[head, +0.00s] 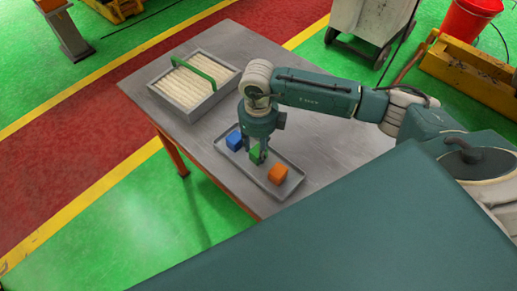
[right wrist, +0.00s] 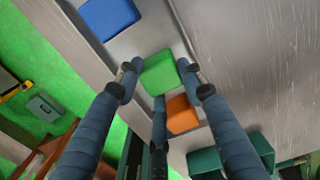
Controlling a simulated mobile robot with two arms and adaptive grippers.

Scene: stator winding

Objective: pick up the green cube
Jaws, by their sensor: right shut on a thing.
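The green cube (head: 256,153) is in the grey tray (head: 288,197), between a blue cube and an orange cube. My right gripper (head: 258,157) is above the tray with its fingers around the green cube and is shut on it. In the right wrist view, the green cube (right wrist: 159,73) sits between the fingertips (right wrist: 158,82). I cannot tell whether the cube still touches the tray. My left gripper is not in view.
The blue cube (head: 234,140) and the orange cube (head: 277,174) lie close on either side in the tray. A box with a green handle (head: 193,85) stands at the table's back left. The grey table (head: 330,146) is clear on the right.

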